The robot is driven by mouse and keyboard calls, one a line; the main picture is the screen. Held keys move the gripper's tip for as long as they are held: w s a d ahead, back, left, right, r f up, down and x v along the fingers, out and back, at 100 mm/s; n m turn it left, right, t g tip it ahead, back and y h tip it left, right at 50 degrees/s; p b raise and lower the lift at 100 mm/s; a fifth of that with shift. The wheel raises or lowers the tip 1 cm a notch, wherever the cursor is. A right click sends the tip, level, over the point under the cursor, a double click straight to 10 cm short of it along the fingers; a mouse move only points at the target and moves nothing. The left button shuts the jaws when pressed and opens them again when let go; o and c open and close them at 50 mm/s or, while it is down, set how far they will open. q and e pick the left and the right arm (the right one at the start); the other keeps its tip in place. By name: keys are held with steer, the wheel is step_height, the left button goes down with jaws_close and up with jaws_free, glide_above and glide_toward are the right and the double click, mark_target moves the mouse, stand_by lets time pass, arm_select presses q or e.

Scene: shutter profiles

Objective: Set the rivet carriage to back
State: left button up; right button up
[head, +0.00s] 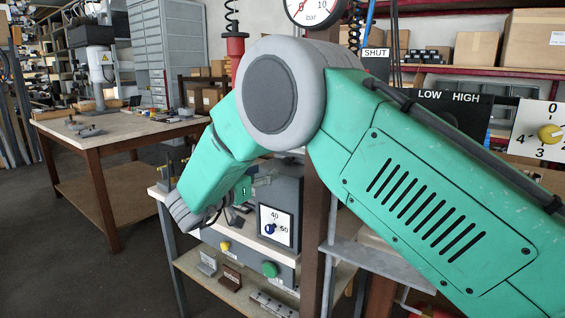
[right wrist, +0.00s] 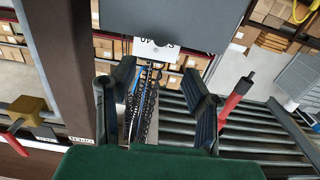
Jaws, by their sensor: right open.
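My right gripper (head: 234,214) is partly hidden behind its wrist, beside a grey bench machine (head: 286,188) in the head view. In the right wrist view the right gripper (right wrist: 160,92) is open, its two black fingers well apart with nothing clearly gripped. A dark grey panel (right wrist: 180,22) and a white scale plate (right wrist: 157,48) with numbers lie ahead of the fingers. I cannot make out the rivet carriage for certain; my right arm covers much of the machine area. My left gripper is not in view.
The grey machine has a dial (head: 275,226), a green button (head: 270,269) and a yellow button (head: 225,246). A brown post (head: 316,215) stands beside it. A wooden table (head: 115,133) stands at left. A red handle (right wrist: 236,97) shows right of the fingers in the wrist view.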

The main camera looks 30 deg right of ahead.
mark_target(286, 161)
steer(key=x, duration=1.1)
steer(key=shift+w+f, duration=0.1)
steer(key=shift+a, duration=0.1)
jaws_close()
